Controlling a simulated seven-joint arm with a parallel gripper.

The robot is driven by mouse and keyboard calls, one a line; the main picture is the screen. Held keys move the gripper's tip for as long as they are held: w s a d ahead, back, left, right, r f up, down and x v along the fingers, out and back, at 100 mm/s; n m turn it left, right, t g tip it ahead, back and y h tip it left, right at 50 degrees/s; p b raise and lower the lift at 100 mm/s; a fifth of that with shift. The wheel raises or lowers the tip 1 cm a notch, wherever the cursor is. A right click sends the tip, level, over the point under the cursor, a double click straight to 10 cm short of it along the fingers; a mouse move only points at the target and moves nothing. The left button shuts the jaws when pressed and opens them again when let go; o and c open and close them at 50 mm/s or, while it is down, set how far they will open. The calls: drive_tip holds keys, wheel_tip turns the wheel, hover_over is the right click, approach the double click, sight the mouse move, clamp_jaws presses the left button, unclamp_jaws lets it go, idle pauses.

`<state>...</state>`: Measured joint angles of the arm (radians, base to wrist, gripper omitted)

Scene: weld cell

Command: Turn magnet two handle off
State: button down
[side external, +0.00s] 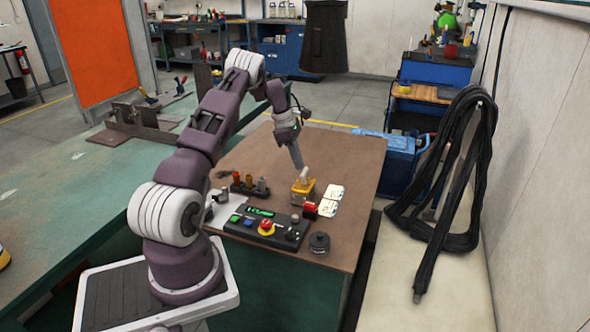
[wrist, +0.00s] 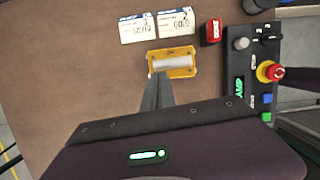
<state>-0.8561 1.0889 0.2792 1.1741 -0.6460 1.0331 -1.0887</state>
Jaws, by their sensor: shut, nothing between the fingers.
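A yellow-orange block with a pale cylindrical handle, which looks like the magnet (side external: 302,189), sits on the brown tabletop; which number it carries cannot be read. It also shows in the wrist view (wrist: 182,72), with the handle lying across its top. My gripper (side external: 301,168) points down at the block, its fingers shut and empty. In the wrist view the fingertips (wrist: 159,77) are at the near edge of the handle, left of its middle. Whether they touch it cannot be told.
Two white cards (wrist: 155,26) lie beyond the block, with a red block (wrist: 211,32) beside them. A black control box (side external: 262,229) with a red knob and coloured buttons stands nearby. A dark rack (side external: 250,188) with several small items stands left of the block.

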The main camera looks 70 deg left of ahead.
drive_tip(key=s+a+r, duration=0.2)
drive_tip(key=s+r, duration=0.1)
drive_tip(key=r, duration=0.2)
drive_tip(key=s+a+r, duration=0.2)
drive_tip(key=a+r, duration=0.1)
drive_tip(key=r, duration=0.2)
drive_tip(key=w+d+r+m+y, duration=0.15)
drive_tip(key=d+r+m, duration=0.35)
drive_tip(key=d+r, duration=0.5)
drive_tip(key=w+d+r+m+h, duration=0.15)
drive_tip(key=d+r+m, duration=0.45)
drive_tip(key=d, duration=0.7)
drive_tip(key=s+d+r+m+t+y, duration=0.1)
drive_tip(key=s+d+r+m, duration=0.15)
drive_tip(key=d, duration=0.45)
drive_tip(key=s+d+r+m, duration=0.2)
drive_tip(key=s+d+m, duration=0.2)
drive_tip(key=d, duration=0.4)
drive_tip(key=s+d+f+m+t, duration=0.1)
drive_tip(key=s+d+f+m, duration=0.2)
drive_tip(key=s, duration=0.4)
drive_tip(key=s+d+f+m+t+y, duration=0.1)
drive_tip(key=s+d+f+m, duration=0.1)
drive_tip(key=s+d+m, duration=0.4)
drive_tip(key=shift+s+d+f+m, duration=0.15)
drive_tip(key=shift+s+f+m, duration=0.25)
drive_tip(key=shift+s+m, duration=0.6)
